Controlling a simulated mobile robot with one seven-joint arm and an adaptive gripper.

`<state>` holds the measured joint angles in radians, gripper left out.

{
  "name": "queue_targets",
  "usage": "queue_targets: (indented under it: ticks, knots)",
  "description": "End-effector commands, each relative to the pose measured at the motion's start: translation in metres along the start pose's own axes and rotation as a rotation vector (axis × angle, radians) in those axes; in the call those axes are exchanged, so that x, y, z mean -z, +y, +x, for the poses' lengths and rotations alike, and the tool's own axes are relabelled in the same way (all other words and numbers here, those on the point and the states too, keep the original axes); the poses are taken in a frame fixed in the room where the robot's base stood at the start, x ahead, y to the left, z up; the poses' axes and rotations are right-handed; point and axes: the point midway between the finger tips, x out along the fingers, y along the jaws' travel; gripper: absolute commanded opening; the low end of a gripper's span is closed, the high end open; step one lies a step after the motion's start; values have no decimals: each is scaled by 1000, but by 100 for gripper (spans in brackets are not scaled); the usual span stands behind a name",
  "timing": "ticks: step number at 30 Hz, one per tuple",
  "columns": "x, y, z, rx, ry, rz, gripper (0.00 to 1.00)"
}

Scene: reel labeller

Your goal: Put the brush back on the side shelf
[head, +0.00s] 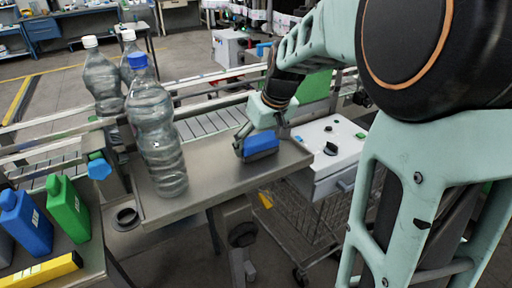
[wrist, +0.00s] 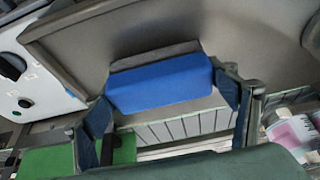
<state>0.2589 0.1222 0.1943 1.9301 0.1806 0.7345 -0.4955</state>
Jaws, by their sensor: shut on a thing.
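The brush (head: 261,146) is a blue block with a grey strip along one side. My gripper (head: 257,134) reaches down from above and is shut on it, over the right part of the grey metal side shelf (head: 215,178). In the wrist view the brush (wrist: 160,84) lies between the two fingers, with its grey strip toward the shelf surface (wrist: 120,35). It is at or very close to the shelf top; I cannot tell whether it touches.
A conveyor (head: 205,118) runs behind. A white machine box (head: 328,150) is just right of the shelf end. Bare shelf lies between bottles and brush.

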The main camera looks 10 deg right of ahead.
Motion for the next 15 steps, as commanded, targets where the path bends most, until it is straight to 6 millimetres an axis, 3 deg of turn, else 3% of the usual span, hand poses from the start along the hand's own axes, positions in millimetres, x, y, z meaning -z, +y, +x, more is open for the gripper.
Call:
queue_targets:
  ticks: [1,14,15]
  knots:
    - [-4,0,7,-1,2,0,57]
    - [-5,0,11,-1,3,-1,57]
    - [-5,0,10,-1,2,-1,84]
